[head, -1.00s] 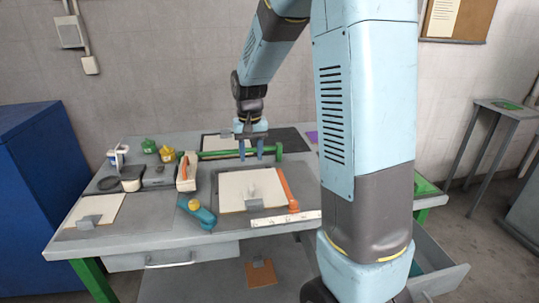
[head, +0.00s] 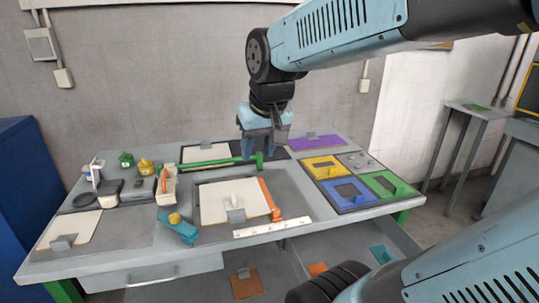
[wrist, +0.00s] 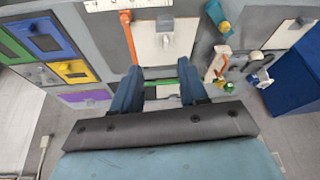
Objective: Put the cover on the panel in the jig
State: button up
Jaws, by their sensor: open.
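A cream panel (head: 212,205) lies on a grey board (head: 300,208) at the middle of the bench, probably the jig. A grey block (head: 236,216) and a small white piece stand on the panel. An orange bar (head: 266,192) runs along its right side. The panel also shows in the wrist view (wrist: 180,62). Other cream plates with grey blocks lie at the left (head: 78,226) and at the back (head: 200,155); I cannot tell which plate is the cover. My gripper (head: 262,152) is open and empty, pointing down over the back of the bench by the green bar (head: 205,164).
A purple plate (head: 312,143) and a tray of yellow (head: 322,162), blue (head: 348,195) and green plates are at the right. A teal tool (head: 178,230), a wooden-sided brush (head: 168,186) and small containers stand left of the panel. A white strip (head: 272,227) lies at the front.

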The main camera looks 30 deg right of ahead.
jog(key=shift+t, duration=0.6)
jog(key=s, duration=0.5)
jog(key=shift+s+d+r, duration=0.2)
jog(key=shift+s+r, duration=0.1)
jog(key=shift+s, duration=0.05)
